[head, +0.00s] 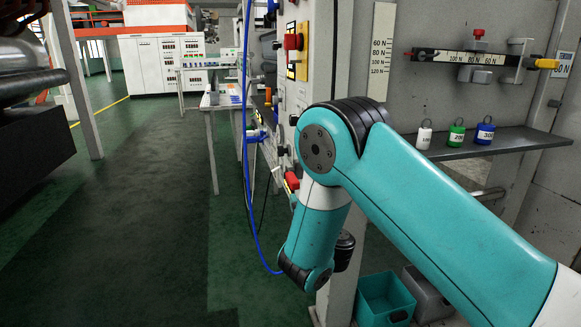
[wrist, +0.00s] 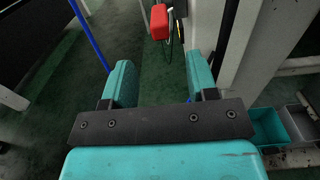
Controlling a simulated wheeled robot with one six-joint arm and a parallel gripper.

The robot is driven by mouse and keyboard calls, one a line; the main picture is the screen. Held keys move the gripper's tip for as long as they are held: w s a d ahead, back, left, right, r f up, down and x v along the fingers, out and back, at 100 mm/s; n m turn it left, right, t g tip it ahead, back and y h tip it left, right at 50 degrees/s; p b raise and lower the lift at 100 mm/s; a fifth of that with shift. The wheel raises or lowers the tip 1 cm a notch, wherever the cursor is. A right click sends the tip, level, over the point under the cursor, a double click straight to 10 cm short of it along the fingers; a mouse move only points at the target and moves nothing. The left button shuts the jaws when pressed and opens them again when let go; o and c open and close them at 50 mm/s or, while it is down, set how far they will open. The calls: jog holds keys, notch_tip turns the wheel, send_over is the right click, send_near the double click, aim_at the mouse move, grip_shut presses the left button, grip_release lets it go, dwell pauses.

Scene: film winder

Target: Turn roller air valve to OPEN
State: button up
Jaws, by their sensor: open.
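A red handle (head: 291,181) sits low on the side of the machine's control column, just left of my arm. A red block-like part (wrist: 160,22), likely the same handle, shows at the top of the wrist view, with a pale piece beside it. I cannot read any valve label or its OPEN mark, so I cannot be sure this is the roller air valve. My gripper (wrist: 160,78) is open, with its two teal fingers apart and nothing between them. The red part lies beyond the fingertips, apart from them. In the head view my arm hides the gripper.
A blue hose (head: 246,150) hangs left of the column and crosses the left of the wrist view. A red button (head: 293,41) is higher up. A shelf (head: 500,143) with small weights stands right. A teal bin (head: 384,299) is on the floor. The left floor is open.

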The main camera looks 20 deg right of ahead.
aim_at(293, 177)
jog(key=w+p, duration=0.2)
jog(key=p, duration=0.4)
jog(key=w+p, duration=0.1)
jog(key=p, duration=0.5)
jog(key=shift+w+r, duration=0.35)
jog(key=shift+w+f+p, duration=0.2)
jog(key=shift+w+p, duration=0.15)
jog(key=shift+w, duration=1.85)
jog(key=shift+w+f+p, duration=0.2)
jog(key=shift+w+p, duration=0.1)
jog(key=shift+w, duration=1.85)
jog(key=shift+c, duration=0.4)
